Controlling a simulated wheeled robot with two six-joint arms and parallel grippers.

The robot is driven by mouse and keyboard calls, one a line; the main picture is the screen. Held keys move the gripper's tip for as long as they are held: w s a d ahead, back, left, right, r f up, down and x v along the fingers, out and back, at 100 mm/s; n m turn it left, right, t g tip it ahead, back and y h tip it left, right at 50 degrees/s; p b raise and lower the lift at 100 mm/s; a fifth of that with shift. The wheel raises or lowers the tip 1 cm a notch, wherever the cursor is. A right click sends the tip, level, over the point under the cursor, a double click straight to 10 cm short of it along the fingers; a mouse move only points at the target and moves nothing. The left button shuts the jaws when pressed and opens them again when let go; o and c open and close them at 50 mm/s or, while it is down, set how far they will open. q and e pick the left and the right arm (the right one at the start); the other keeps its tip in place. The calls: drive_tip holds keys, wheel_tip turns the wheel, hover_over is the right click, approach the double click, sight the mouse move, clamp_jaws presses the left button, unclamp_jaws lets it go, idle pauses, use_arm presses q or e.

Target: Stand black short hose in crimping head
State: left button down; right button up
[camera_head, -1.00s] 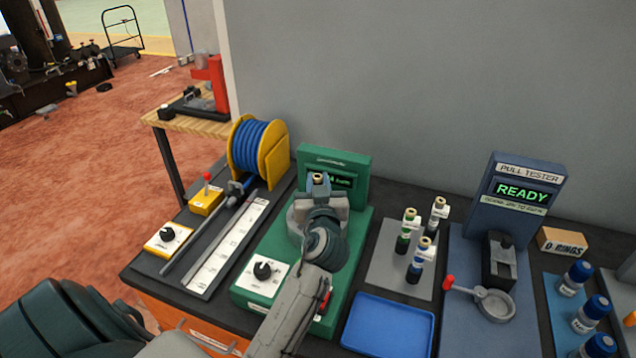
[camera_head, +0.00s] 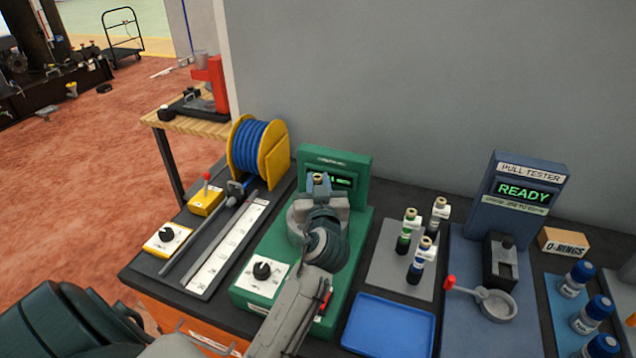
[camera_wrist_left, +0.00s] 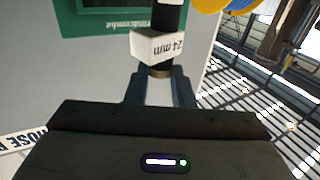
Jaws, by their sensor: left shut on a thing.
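The green crimping machine (camera_head: 349,240) stands in the middle of the bench, with a grey round crimping head (camera_head: 297,222). My left gripper (camera_head: 320,190) is over this head and hides most of it. A brass-coloured end shows between its fingers. In the left wrist view, my left gripper (camera_wrist_left: 160,92) is shut on the black short hose (camera_wrist_left: 170,18) near its brass end. The hose carries a white tag (camera_wrist_left: 160,46) reading "24 mm". Whether the hose's lower end is inside the head or above it is hidden. My right gripper is not in view.
A blue hose reel (camera_head: 258,152) and a measuring strip (camera_head: 228,250) are left of the machine. A grey wall stands behind.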

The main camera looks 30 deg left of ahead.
use_arm(q)
drive_tip(key=shift+f+b, duration=0.4)
drive_tip(key=shift+b, duration=0.05)
drive_tip(key=c, duration=1.5)
unclamp_jaws()
drive_tip(key=shift+s+d, duration=0.1)
